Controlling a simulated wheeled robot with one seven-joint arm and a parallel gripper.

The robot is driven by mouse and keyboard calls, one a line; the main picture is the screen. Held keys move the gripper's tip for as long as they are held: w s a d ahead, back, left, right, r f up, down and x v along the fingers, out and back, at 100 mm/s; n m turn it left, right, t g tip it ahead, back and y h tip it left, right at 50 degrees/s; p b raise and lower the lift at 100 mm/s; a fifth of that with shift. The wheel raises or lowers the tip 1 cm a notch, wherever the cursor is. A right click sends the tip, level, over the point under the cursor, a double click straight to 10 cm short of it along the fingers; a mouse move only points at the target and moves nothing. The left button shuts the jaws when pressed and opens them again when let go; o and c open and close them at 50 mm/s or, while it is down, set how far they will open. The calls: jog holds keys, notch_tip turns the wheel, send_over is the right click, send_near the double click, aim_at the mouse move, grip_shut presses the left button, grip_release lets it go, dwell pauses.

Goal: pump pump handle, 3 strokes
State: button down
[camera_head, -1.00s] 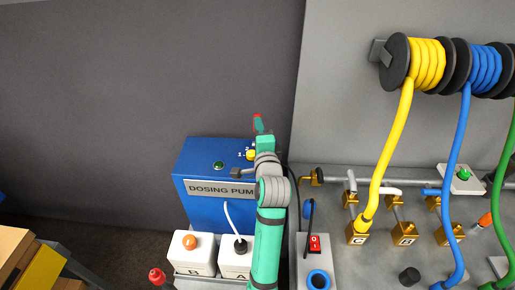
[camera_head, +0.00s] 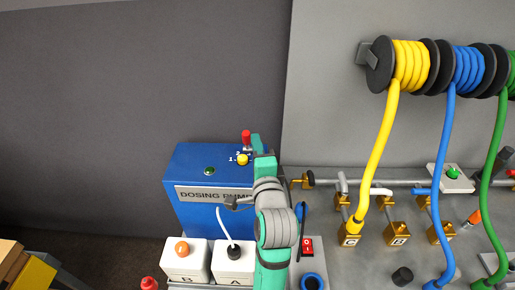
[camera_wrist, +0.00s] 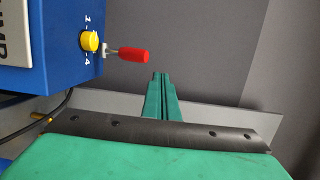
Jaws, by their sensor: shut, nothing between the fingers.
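The pump handle has a red grip. In the head view the grip (camera_head: 246,138) stands behind the yellow dial on the blue dosing pump (camera_head: 190,163). In the wrist view the red grip (camera_wrist: 132,55) sticks out sideways from the blue box on a short metal stub. My gripper (camera_head: 257,145) is shut and empty, close to the right of the grip in the head view. In the wrist view my gripper (camera_wrist: 161,76) has its green fingers together, to the right of and below the grip, with a visible gap. Its distance in depth is unclear.
The yellow dial (camera_wrist: 89,41) sits beside the handle. White containers A (camera_head: 233,264) and B (camera_head: 184,262) stand before the pump. A bench (camera_head: 350,265) at right carries brass fittings and a red switch (camera_head: 307,247). Coloured hoses hang from reels above it.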

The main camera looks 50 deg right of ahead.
jog(key=shift+s+a+r, duration=0.25)
jog(key=shift+s+a, duration=0.25)
jog(key=shift+s+a+r, duration=0.2)
jog(key=shift+s+a, duration=0.25)
jog(key=shift+a, duration=0.05)
jog(key=shift+f, duration=0.1)
jog(key=f+g, duration=0.1)
jog(key=f, duration=0.1)
jog(key=d+f+g+h, duration=0.1)
jog(key=f, duration=0.1)
jog(key=d+f+g+h, duration=0.1)
jog(key=f, duration=0.1)
jog(key=shift+s+d+f+g, duration=0.1)
jog(key=shift+d+f+g, duration=0.1)
jog(key=shift+g, duration=0.2)
jog(key=w+a+f+n+h, duration=0.2)
jog(key=a+f+n+h, duration=0.4)
jog(key=a+n, duration=0.5)
jog(key=shift+w+a+f+n, duration=0.2)
jog(key=shift+w+f+n, duration=0.1)
jog(key=shift+n, duration=0.6)
jog(key=shift+d, duration=0.1)
